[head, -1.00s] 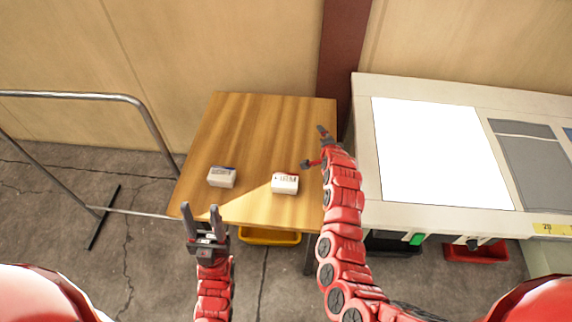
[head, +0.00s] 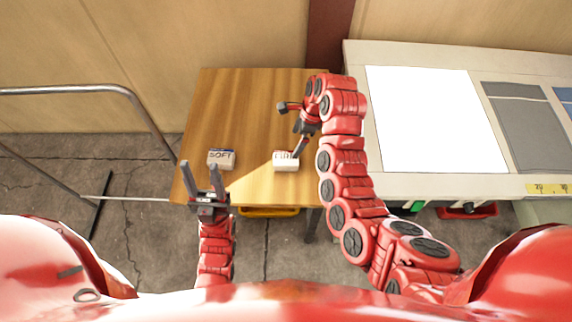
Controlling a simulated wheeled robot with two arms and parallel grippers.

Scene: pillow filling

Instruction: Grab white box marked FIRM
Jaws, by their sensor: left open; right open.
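The white box marked FIRM (head: 284,164) lies on the wooden table (head: 240,105), right of the middle near the front. A second box marked SOFT (head: 221,159) lies to its left. My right gripper (head: 289,130) is open above and behind the FIRM box; one finger reaches down close to the box's top right, and I cannot tell if it touches. My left gripper (head: 202,177) is open and empty at the table's front edge, in front of the SOFT box.
A bench with a white panel (head: 435,120) stands to the right of the table. A metal rail (head: 130,97) stands at the left. A yellow bin (head: 268,211) is under the table and a red bin (head: 470,212) under the bench. The back of the table is clear.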

